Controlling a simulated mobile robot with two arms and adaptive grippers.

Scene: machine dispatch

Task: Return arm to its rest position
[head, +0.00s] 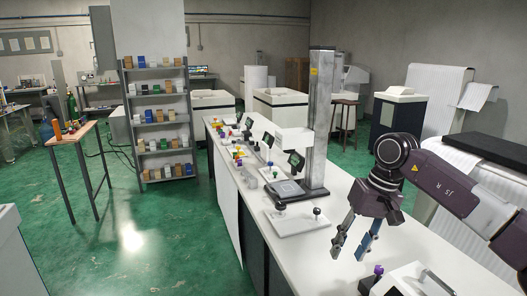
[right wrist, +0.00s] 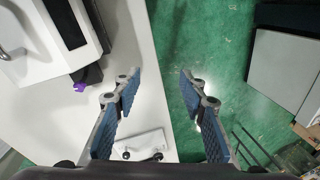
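My right arm comes in from the right in the head view. Its gripper (head: 349,252) hangs fingers down above the white bench (head: 335,197), near the bench's near end. In the right wrist view, the two blue-padded fingers of the right gripper (right wrist: 159,86) stand apart with nothing between them. Bench top and green floor show past the fingertips. My left arm and gripper are not in view.
A machine with a purple knob (right wrist: 80,87) stands on the bench near the right gripper. A white plate with dark knobs (head: 297,220) and a tall grey column (head: 318,120) stand farther along. A shelf rack (head: 160,125) is at the left.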

